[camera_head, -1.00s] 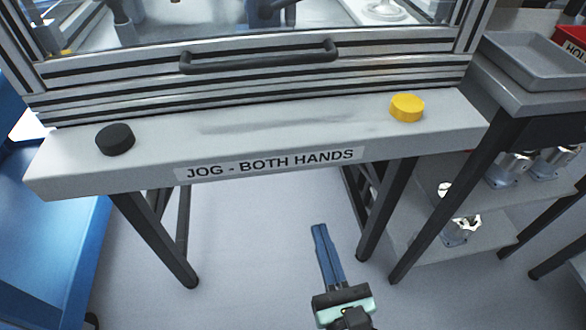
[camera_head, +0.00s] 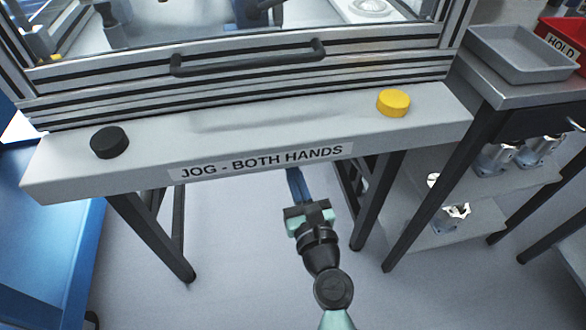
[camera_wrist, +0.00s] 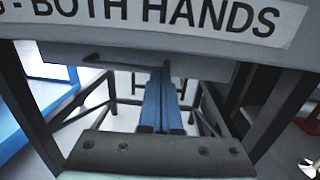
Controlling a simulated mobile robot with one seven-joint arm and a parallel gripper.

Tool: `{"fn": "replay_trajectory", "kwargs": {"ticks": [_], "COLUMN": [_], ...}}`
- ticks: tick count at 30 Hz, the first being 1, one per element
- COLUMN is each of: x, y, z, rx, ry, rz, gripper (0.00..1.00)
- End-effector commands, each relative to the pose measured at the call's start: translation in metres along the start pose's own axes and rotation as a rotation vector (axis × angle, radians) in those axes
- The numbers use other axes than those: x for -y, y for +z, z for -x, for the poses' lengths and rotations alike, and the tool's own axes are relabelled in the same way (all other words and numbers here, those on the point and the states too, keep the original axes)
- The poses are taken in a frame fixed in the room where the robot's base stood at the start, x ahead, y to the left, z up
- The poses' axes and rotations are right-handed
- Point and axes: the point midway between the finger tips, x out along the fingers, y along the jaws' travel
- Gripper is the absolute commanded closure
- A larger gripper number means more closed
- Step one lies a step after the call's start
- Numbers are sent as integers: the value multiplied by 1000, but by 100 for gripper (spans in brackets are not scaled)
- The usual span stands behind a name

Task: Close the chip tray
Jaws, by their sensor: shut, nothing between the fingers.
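In the wrist view a grey panel (camera_wrist: 205,70) with a dark bar handle (camera_wrist: 110,61) hangs under the bench beam; it looks like the chip tray's front. How far it stands out I cannot tell. My gripper (camera_wrist: 160,75) has its blue fingers together, empty, pointing under the beam, with the tips in front of the handle's right end. Whether they touch it is unclear. In the head view my gripper (camera_head: 295,172) is below the label, its tips at the beam's lower edge. The tray is hidden there.
The beam (camera_head: 240,135) carries a black button (camera_head: 109,142) and a yellow button (camera_head: 393,103). Dark legs (camera_head: 150,235) stand either side. A blue cabinet (camera_head: 50,240) is at left; a side table with a grey tray (camera_head: 525,62) is at right. The floor between is clear.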

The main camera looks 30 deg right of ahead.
Motion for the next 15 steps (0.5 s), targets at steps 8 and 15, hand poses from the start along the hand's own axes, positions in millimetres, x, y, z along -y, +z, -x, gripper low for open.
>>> {"fn": "replay_trajectory", "kwargs": {"ticks": [8, 15], "x": [0, 2], "y": [0, -2], "z": [0, -28], "rx": [0, 2], "ry": [0, -1], "rz": [0, 0], "gripper": [100, 100]}}
